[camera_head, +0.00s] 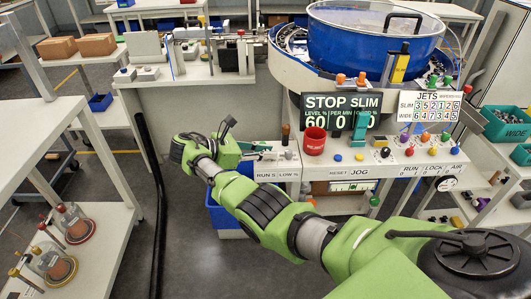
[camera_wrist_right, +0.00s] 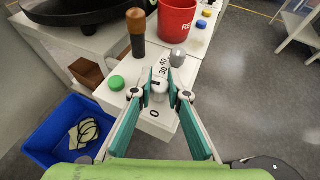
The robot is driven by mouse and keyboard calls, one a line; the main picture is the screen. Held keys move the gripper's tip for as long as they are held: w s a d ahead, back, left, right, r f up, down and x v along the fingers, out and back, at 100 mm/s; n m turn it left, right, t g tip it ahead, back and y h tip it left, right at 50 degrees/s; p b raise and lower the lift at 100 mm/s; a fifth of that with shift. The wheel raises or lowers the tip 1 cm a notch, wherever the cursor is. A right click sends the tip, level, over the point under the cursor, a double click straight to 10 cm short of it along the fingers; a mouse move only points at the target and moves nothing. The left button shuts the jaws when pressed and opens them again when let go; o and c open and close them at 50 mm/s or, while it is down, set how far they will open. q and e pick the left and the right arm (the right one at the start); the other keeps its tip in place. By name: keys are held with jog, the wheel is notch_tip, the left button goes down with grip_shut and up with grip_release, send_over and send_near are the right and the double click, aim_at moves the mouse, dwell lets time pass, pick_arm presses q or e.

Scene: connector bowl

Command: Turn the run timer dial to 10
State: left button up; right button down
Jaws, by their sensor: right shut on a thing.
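My right gripper (camera_wrist_right: 159,88) is shut on a small pale dial (camera_wrist_right: 158,97) on the white control panel in the right wrist view. Its teal fingertips are on either side of the dial. The numerals 30 and 40 show beyond the dial and a 0 shows on its near side; the other scale marks are hidden by the fingers. I cannot tell where the dial points. In the head view the right gripper (camera_head: 262,148) is at the panel's left end, above the "RUN S" and "LOW %" labels (camera_head: 278,175). My left gripper is not in view.
Close to the dial are a green button (camera_wrist_right: 117,83), an upright brown-topped handle (camera_wrist_right: 136,32), a grey knob (camera_wrist_right: 178,57) and a red cup (camera_wrist_right: 176,17). A blue bin (camera_wrist_right: 68,135) stands below at left. The big blue bowl (camera_head: 375,38) is behind the panel.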

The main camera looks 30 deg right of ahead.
jog(key=shift+f, duration=0.1)
jog(key=c, duration=1.9)
grip_release()
jog(key=shift+v, duration=3.7)
